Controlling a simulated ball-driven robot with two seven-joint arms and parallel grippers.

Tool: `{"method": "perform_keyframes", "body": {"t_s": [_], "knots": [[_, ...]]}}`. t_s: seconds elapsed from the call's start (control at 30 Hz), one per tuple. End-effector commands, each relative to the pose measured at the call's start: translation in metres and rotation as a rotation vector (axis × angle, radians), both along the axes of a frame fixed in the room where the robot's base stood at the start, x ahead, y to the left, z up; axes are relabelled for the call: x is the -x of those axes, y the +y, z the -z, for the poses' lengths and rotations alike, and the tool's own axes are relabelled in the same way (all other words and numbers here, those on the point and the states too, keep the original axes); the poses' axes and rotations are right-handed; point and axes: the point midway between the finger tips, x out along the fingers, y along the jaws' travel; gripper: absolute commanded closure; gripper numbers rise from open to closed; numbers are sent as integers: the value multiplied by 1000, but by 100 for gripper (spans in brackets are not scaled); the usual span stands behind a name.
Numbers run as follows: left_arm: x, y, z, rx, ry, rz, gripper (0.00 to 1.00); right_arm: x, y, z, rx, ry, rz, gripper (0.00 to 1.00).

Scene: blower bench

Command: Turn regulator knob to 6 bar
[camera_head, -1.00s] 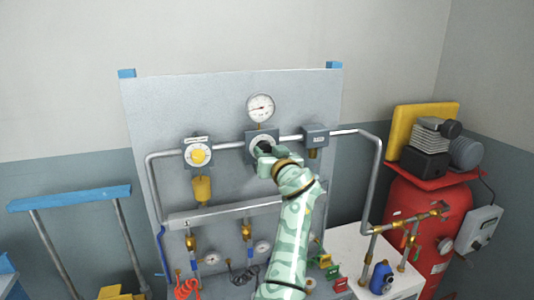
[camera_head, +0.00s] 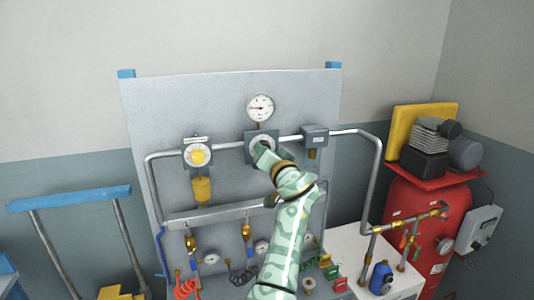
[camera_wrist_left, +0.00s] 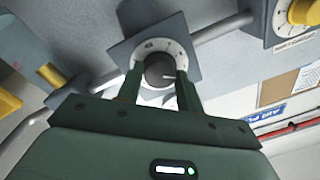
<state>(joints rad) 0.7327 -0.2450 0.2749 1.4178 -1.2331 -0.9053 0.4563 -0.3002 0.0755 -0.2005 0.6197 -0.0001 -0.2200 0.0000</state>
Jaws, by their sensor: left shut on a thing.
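The regulator is a grey square box with a white dial ring (camera_wrist_left: 150,47) and a dark round knob (camera_wrist_left: 162,70) bearing a pale pointer line. In the head view its dial (camera_head: 262,139) is partly covered by my gripper. My left gripper (camera_wrist_left: 160,80) is shut on the knob, one green finger on either side. The gripper also shows in the head view (camera_head: 264,152). The white pressure gauge (camera_head: 260,107) stands above the regulator, its dark needle pointing left. The dial figures are too small to read. My right gripper is in neither view.
A box with a yellow knob (camera_head: 198,155) sits left on the same pipe, and a grey box (camera_head: 315,136) sits right. Below are a manifold bar (camera_head: 210,214), hoses and small gauges. A red tank (camera_head: 425,215) stands at the right.

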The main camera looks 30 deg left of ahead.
Motion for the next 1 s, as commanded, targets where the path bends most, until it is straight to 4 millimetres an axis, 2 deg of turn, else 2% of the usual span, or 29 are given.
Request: {"method": "perform_keyframes", "body": {"t_s": [0.47, 1.0], "knots": [[1, 1, -1, -293, 346, 0, 86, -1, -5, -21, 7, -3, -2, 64], [1, 1, -1, -626, 737, 1, 86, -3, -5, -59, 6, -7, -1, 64]]}}
